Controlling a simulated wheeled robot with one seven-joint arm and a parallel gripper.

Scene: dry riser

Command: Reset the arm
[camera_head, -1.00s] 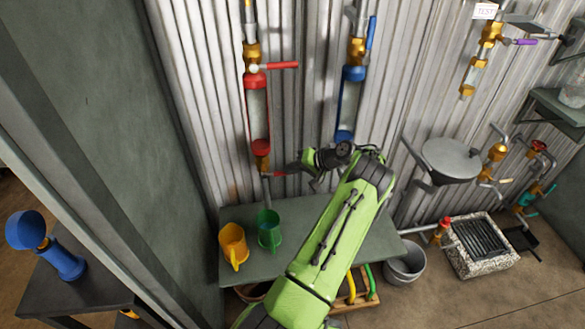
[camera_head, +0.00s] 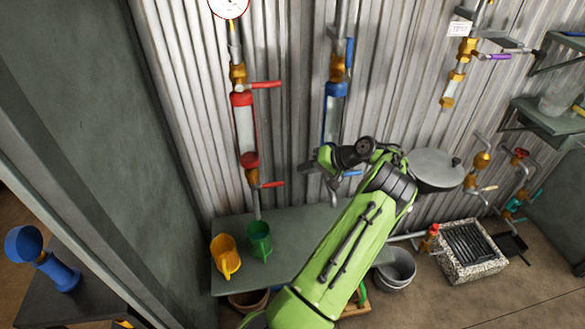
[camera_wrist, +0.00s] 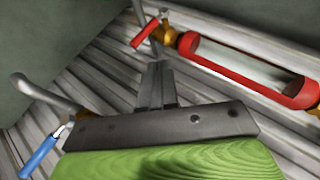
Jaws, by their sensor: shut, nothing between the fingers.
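My green arm reaches up from the bottom in the head view, in front of the green-grey table. My gripper (camera_head: 308,168) points left, near the wall between the red and blue pipe assemblies. In the wrist view its dark fingers (camera_wrist: 156,84) are together with nothing between them. The red sight-glass pipe (camera_head: 244,130) is left of the gripper, apart from it; it also shows at the top right of the wrist view (camera_wrist: 250,62). The blue sight-glass pipe (camera_head: 335,100) is just above the wrist; its lower end is partly hidden by the arm.
A grey bucket (camera_head: 396,270) and a stone-edged drain (camera_head: 468,250) are on the floor at right. A round grey lid (camera_head: 436,165) is close to my arm's right.

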